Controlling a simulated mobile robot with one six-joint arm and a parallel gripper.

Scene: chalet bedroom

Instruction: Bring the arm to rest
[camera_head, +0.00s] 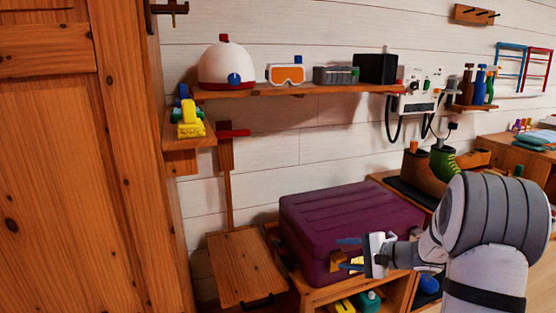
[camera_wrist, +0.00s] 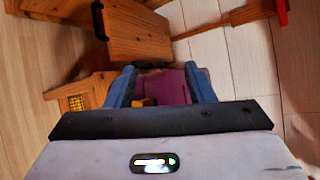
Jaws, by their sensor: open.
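My gripper (camera_head: 347,253) is in front of the purple suitcase (camera_head: 350,215) in the head view, with my grey and white arm reaching in from the lower right. In the wrist view my gripper (camera_wrist: 160,80) shows two blue fingers standing apart, with nothing held between them. Part of the purple suitcase (camera_wrist: 173,88) shows behind and between the fingers. I cannot tell whether the fingers touch the suitcase.
A wall shelf (camera_head: 300,90) holds a white helmet (camera_head: 226,66), orange goggles (camera_head: 286,74) and boxes. Boots (camera_head: 443,160) stand at the right. A wooden door (camera_head: 60,160) fills the left.

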